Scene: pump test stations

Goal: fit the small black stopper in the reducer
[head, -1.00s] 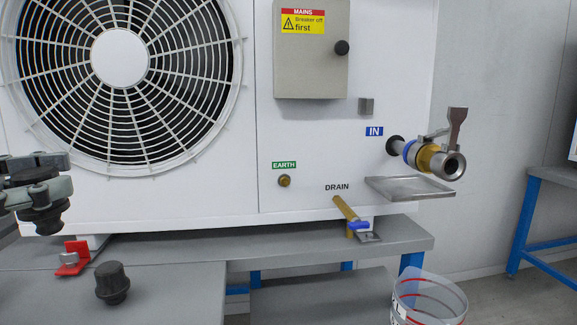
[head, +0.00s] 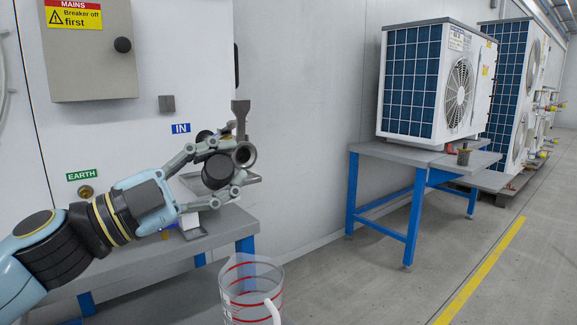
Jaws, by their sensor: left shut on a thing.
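My left gripper (head: 226,168) is shut on a black stopper (head: 217,171), with fingers above and below it. The stopper appears just left of the round open mouth of the metal reducer (head: 245,155) on the IN outlet. Whether they touch cannot be told. My gripper and the stopper hide most of the outlet's valve and pipe; the valve's grey lever (head: 240,112) stands up above them. My right gripper is not in view.
A metal drip tray (head: 248,180) lies partly behind my gripper. A clear jug with red bands (head: 250,290) stands below, at bottom centre.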

